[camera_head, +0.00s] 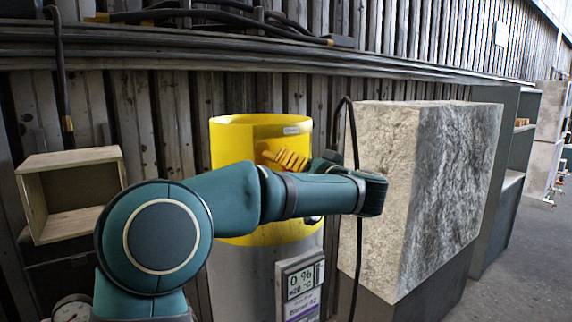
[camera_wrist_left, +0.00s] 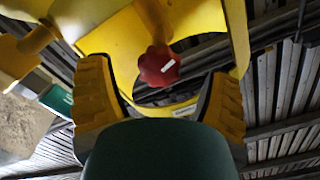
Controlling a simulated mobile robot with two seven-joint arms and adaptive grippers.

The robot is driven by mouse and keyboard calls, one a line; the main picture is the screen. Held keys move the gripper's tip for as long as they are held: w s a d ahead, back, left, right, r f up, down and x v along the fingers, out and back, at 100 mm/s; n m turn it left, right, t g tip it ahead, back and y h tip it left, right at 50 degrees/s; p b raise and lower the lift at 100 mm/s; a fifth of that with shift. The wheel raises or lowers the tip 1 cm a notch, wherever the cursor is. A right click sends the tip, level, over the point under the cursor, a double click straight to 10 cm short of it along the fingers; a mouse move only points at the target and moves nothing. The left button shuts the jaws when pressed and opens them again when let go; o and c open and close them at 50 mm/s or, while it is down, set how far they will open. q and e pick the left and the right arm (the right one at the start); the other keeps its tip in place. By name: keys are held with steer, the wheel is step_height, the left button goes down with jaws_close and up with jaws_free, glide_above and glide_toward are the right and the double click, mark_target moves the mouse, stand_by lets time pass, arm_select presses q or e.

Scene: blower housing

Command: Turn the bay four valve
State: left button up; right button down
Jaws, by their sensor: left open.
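A red lobed valve knob (camera_wrist_left: 160,66) on a yellow stem shows in the left wrist view, inside the yellow housing (camera_wrist_left: 105,48). My left gripper (camera_wrist_left: 162,78) is open, with one ridged yellow finger on each side of the knob in that view. I see no contact between fingers and knob, and I cannot tell how deep the knob sits between them. In the head view the yellow housing (camera_head: 235,150) is a cut-away drum on a grey base. My left gripper (camera_head: 286,159) reaches into its opening from the right. The knob is hidden there. My right gripper is not in view.
A display panel (camera_head: 301,285) is on the grey base's front. A large rough stone block (camera_head: 440,190) stands close on the right, with a black cable (camera_head: 357,265) before it. An open wooden box (camera_head: 70,160) is at left. A corrugated wall is behind; open floor lies right.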

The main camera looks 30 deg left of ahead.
arm_select(q)
steer(key=shift+x, duration=2.2)
steer(key=shift+f, duration=0.1)
steer(key=c, duration=1.3)
